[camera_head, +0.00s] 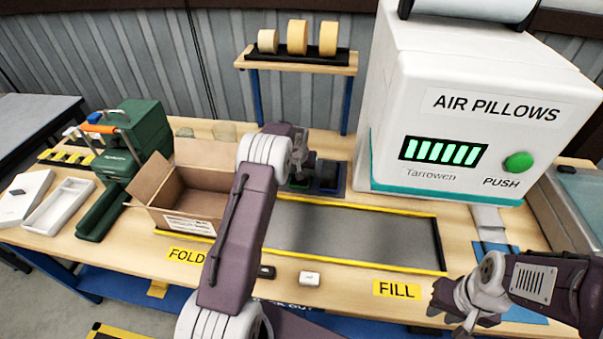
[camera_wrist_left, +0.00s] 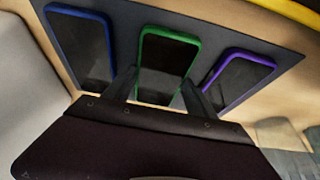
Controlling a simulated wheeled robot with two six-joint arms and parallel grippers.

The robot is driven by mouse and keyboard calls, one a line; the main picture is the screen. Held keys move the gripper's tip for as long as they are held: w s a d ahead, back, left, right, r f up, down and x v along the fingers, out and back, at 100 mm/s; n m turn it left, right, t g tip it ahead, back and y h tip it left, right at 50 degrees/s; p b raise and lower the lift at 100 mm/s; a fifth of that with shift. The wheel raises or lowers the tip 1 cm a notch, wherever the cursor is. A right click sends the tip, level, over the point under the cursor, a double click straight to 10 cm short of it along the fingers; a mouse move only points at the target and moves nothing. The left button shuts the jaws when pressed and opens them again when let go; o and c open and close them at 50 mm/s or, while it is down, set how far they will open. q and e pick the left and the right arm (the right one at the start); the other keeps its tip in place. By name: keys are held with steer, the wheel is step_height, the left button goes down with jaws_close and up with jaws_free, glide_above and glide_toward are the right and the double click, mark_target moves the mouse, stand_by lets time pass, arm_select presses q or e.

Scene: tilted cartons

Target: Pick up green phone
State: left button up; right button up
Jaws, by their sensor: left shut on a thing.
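The green phone (camera_wrist_left: 167,52) has a green-edged case and a dark screen. It lies between the blue phone (camera_wrist_left: 82,45) and the purple phone (camera_wrist_left: 238,75) on a dark mat (camera_wrist_left: 122,42) in the left wrist view. My left gripper (camera_wrist_left: 159,80) has one finger on each side of the green phone and is shut on it. In the head view my left gripper (camera_head: 300,168) is over the phone mat behind the grey panel, and its wrist hides much of the phones. My right gripper (camera_head: 447,300) is at the front right; its jaw opening is unclear.
An open carton (camera_head: 190,200) stands left of my left arm. The yellow-edged grey panel (camera_head: 370,237) is clear in front. The large white air-pillow machine (camera_head: 470,110) is close on the right. A tape rack (camera_head: 297,60) stands behind. A small white object (camera_head: 309,278) lies at the front edge.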

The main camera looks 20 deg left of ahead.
arm_select(q)
step_height(320, 180, up, 4)
steer(key=shift+d+r, duration=0.1)
steer(key=shift+r, duration=0.15)
steer(key=s+d+r+b, duration=0.1)
steer(key=s+d+r, duration=0.5)
steer(key=s+d, duration=0.2)
steer(key=shift+s+r, duration=0.25)
